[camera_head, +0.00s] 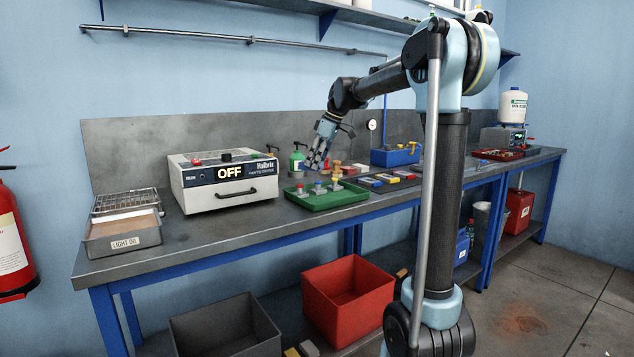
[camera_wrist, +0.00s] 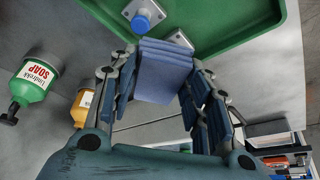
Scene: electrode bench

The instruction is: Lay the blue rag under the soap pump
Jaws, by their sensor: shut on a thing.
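The blue rag (camera_wrist: 163,70) is a folded, layered pad in the wrist view. My gripper (camera_wrist: 160,82) is shut on it, with a finger on each side. In the head view my gripper (camera_head: 318,155) is above the bench, behind the green tray and just right of the soap pump; the rag is hard to make out there. The soap pump (camera_head: 297,160) is a green bottle with a dark pump head, standing on the bench behind the tray. It also shows at the left of the wrist view (camera_wrist: 36,80), its label reading SOAP, apart from the rag.
The green tray (camera_head: 326,199) holds several small knobbed pieces. An orange container (camera_wrist: 82,106) stands near the soap pump. The white box reading OFF (camera_head: 225,183) is left of the pump. A blue box (camera_head: 396,156) is to the right.

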